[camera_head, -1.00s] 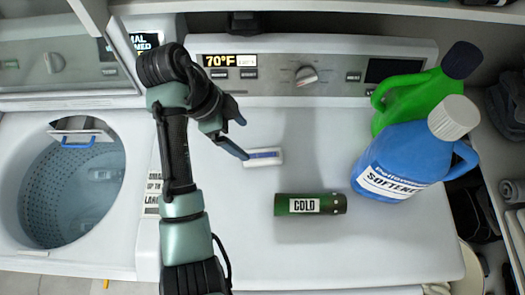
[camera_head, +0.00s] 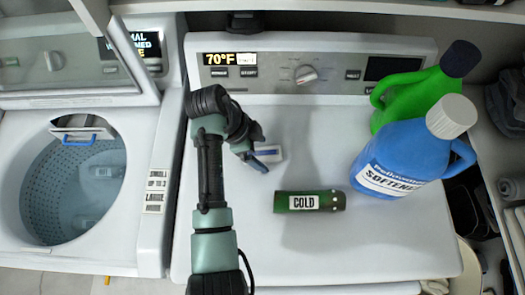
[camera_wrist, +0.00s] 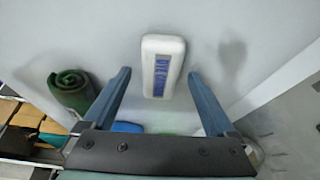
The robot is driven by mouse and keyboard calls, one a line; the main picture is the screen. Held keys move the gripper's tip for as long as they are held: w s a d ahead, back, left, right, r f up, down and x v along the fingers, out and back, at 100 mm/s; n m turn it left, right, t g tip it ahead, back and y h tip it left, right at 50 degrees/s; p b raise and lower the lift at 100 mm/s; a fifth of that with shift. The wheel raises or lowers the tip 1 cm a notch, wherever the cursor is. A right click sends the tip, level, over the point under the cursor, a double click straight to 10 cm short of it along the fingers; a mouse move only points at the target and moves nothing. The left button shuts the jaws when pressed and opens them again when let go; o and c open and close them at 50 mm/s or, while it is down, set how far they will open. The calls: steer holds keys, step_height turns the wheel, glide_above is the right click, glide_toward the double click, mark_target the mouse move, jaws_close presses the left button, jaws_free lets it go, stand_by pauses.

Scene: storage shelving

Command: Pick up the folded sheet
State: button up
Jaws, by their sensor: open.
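A small white slab with rounded edges and a blue label lies flat on the white machine top; it looks like the folded sheet (camera_head: 272,150), though the label is only partly readable. In the wrist view the sheet (camera_wrist: 163,47) lies upright in the picture, between and a little beyond my fingertips. My gripper (camera_wrist: 160,75) is open and empty, with a blue finger on each side of the sheet and a gap to both. In the head view my gripper (camera_head: 262,160) is over the sheet and hides its left part.
A green roll labelled COLD (camera_head: 309,202) lies just in front of the sheet. A blue softener jug (camera_head: 400,160) and a green jug (camera_head: 400,95) stand at the right. The control panel (camera_head: 300,75) rises behind. An open washer tub (camera_head: 75,180) is at the left.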

mark_target(260, 153)
steer(key=shift+f, duration=0.2)
stand_by(0.4)
steer(key=c, duration=1.4)
steer(key=shift+r, duration=0.1)
step_height(260, 153, up, 11)
steer(key=shift+f, duration=0.2)
